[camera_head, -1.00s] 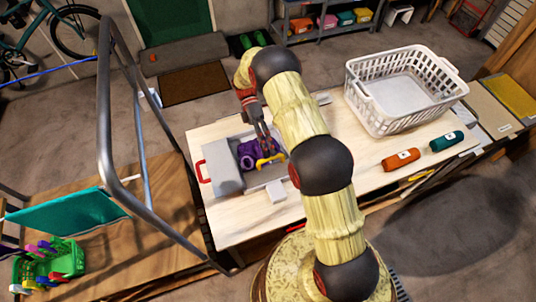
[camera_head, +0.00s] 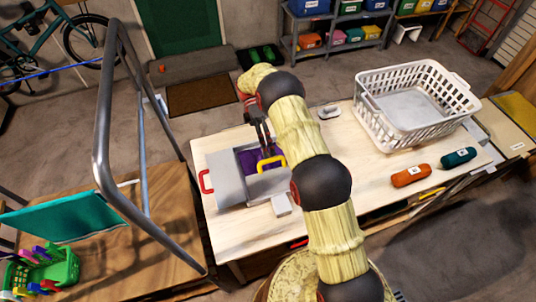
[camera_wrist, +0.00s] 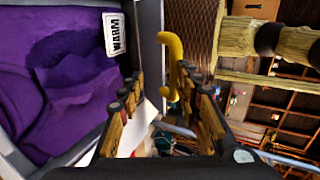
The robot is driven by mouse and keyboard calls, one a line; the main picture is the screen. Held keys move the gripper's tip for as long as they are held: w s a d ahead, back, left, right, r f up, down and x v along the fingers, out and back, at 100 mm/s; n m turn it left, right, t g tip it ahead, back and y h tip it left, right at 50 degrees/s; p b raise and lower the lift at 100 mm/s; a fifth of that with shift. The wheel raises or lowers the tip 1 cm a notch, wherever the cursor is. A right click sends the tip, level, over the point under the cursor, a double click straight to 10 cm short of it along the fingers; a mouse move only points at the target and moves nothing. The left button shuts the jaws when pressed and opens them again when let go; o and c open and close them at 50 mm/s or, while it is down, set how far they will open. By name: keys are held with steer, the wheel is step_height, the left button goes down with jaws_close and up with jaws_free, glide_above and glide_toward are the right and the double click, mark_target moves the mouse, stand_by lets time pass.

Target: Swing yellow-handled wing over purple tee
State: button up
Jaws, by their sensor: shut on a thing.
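The folding board lies on the pale wooden table. Its grey left panel (camera_head: 226,178) has a red handle (camera_head: 205,182) at the left edge. The purple tee (camera_head: 249,160) lies on the board, partly hidden by my arm and the yellow handle (camera_head: 271,164). In the wrist view the purple tee (camera_wrist: 60,85) fills the left side, with a white "WARM" label (camera_wrist: 114,34) by it. The yellow handle (camera_wrist: 172,60) sits at the edge of a grey panel (camera_wrist: 149,50), seen nearly edge-on. My gripper (camera_wrist: 167,88) is shut on the yellow handle; the exact contact is unclear.
A white laundry basket (camera_head: 416,105) stands at the table's back right. An orange roll (camera_head: 411,175) and a teal roll (camera_head: 458,158) lie in front of it. A small grey block (camera_head: 281,204) is close to the board. A metal frame (camera_head: 103,130) rises at left.

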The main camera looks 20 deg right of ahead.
steer(key=shift+w+f, duration=0.2)
steer(key=shift+w, duration=0.05)
steer(key=shift+r, duration=0.3)
steer(key=shift+w+r, duration=0.1)
steer(key=shift+r, duration=0.25)
step_height(320, 180, up, 10)
steer(key=s+m+t+b, duration=0.2)
steer(key=m+t, duration=0.2)
step_height(320, 180, up, 9)
steer(key=m+t+b, duration=0.2)
steer(key=m+t, duration=0.3)
glide_above(273, 171)
steer(key=s+r+m+t+b, duration=0.1)
steer(key=s+m+t+b, duration=0.3)
steer(key=s+m+t, duration=0.5)
steer(key=shift+s, duration=4.35)
